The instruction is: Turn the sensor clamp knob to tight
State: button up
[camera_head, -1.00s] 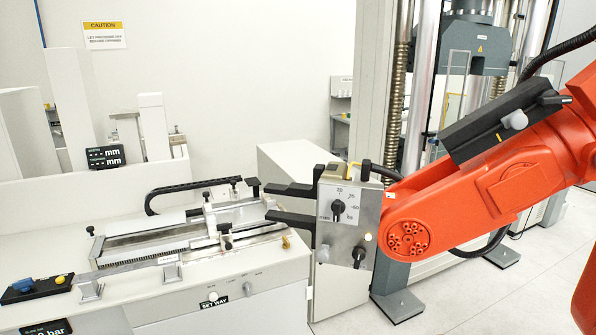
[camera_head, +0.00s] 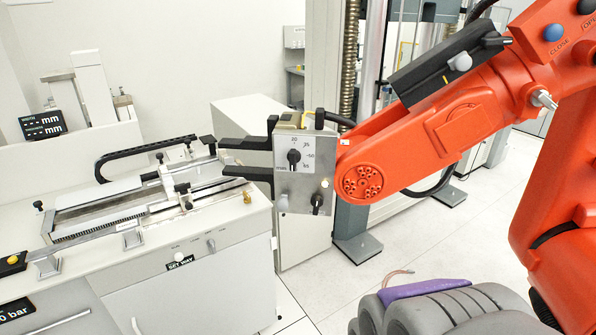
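My gripper (camera_head: 226,156) is open, with two black fingers pointing left from a grey box with dials. Nothing shows between the fingers. They hang beside the right end of a metal slide fixture (camera_head: 100,218) on a white bench. Several black knobs stand on this fixture: one (camera_head: 208,141) close to the upper fingertip, one (camera_head: 184,189) on the near rail, and one (camera_head: 38,206) at the left end. I cannot tell which is the sensor clamp knob, nor whether any is tight. Contact between fingertip and knob cannot be made out.
A black cable chain (camera_head: 140,150) arches behind the fixture. A tall testing frame (camera_head: 400,60) stands behind my arm. Open floor (camera_head: 450,245) lies to the right.

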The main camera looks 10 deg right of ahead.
aim_at(317, 202)
jog(key=k+l+u, duration=0.2)
jog(key=k+u, duration=0.15)
jog(key=k, duration=0.15)
jog(key=k+u, duration=0.4)
jog(key=k, duration=0.15)
